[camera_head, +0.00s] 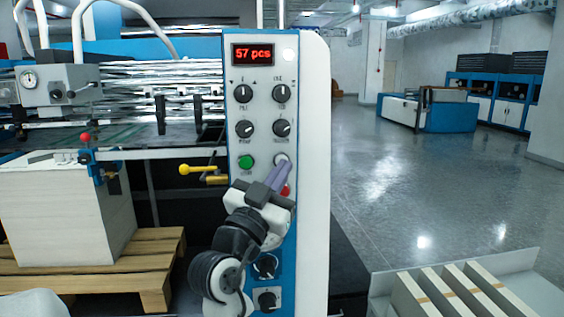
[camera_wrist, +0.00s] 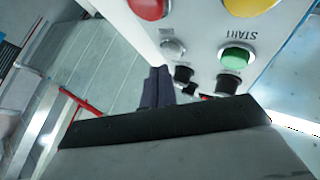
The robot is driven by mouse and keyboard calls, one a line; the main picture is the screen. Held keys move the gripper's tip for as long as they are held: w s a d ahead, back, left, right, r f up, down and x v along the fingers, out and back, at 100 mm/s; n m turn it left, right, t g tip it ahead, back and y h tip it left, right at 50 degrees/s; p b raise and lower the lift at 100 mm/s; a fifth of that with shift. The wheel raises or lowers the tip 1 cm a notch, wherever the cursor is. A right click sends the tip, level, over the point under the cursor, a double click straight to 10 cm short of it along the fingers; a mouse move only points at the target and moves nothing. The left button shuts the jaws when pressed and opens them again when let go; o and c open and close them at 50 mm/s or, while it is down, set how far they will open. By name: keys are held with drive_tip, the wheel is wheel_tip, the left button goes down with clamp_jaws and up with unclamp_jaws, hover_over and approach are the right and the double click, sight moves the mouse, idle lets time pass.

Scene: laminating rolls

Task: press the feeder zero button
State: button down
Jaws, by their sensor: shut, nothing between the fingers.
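The control panel (camera_head: 262,135) stands upright in the middle of the head view, with a red display reading 57 pcs. A pale grey-white button (camera_head: 281,159) sits right of the green button (camera_head: 246,161); its lower part is hidden by my fingers. In the wrist view the pale button (camera_wrist: 172,48) shows beside the green START button (camera_wrist: 235,58). I cannot read a label on the pale button. My gripper (camera_head: 283,167) is shut and empty. Its fingertips (camera_wrist: 158,72) are close to the pale button; I cannot tell whether they touch it.
A red button (camera_head: 286,190) is partly behind my gripper; a yellow one (camera_wrist: 243,6) shows in the wrist view. Black knobs (camera_head: 243,93) are above the buttons. A paper stack (camera_head: 55,215) on a pallet stands left. Open floor (camera_head: 420,190) lies right.

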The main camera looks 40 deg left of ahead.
drive_tip(key=shift+a, duration=0.1)
drive_tip(key=shift+w+a, duration=0.25)
drive_tip(key=shift+w, duration=0.05)
drive_tip(key=shift+w+a+b, duration=0.25)
drive_tip(key=shift+a+b, duration=0.05)
drive_tip(key=shift+b, duration=0.15)
idle(0.8)
drive_tip(key=shift+d, duration=0.1)
drive_tip(key=shift+s+d, duration=0.5)
drive_tip(key=shift+s, duration=0.05)
drive_tip(key=s+d, duration=0.3)
drive_tip(key=shift+s+d+b, duration=0.1)
drive_tip(key=shift+d+b, duration=0.25)
drive_tip(key=shift+d, duration=0.05)
idle(0.4)
idle(0.6)
